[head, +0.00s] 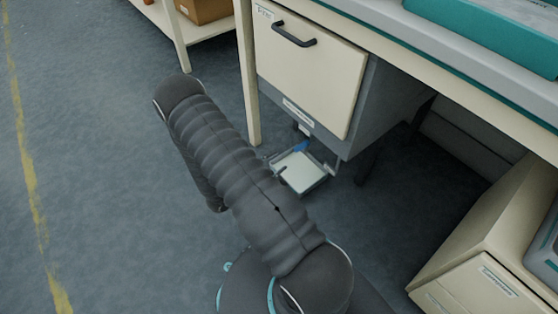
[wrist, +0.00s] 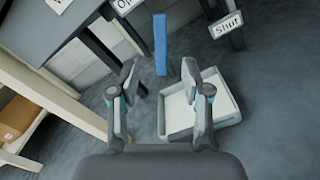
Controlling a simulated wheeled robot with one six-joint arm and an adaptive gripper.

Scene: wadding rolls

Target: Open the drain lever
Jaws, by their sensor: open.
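The blue drain lever (wrist: 160,44) hangs upright in the wrist view, under the cabinet. It also shows small in the head view (head: 300,146). A "Shut" tag (wrist: 226,25) is to its right, and a partly cut-off tag starting with "O" (wrist: 129,6) is to its upper left. My gripper (wrist: 160,75) is open and empty. Its two fingers stand on either side of the lever's lower end in the picture; I cannot tell how far short of it they are. In the head view my arm hides most of the gripper.
A white tray (wrist: 178,112) stands on the floor below the lever, also in the head view (head: 304,165). The cream cabinet (head: 309,75) hangs under the bench above. A bench leg (head: 249,90) is close on the left. Open floor lies further left.

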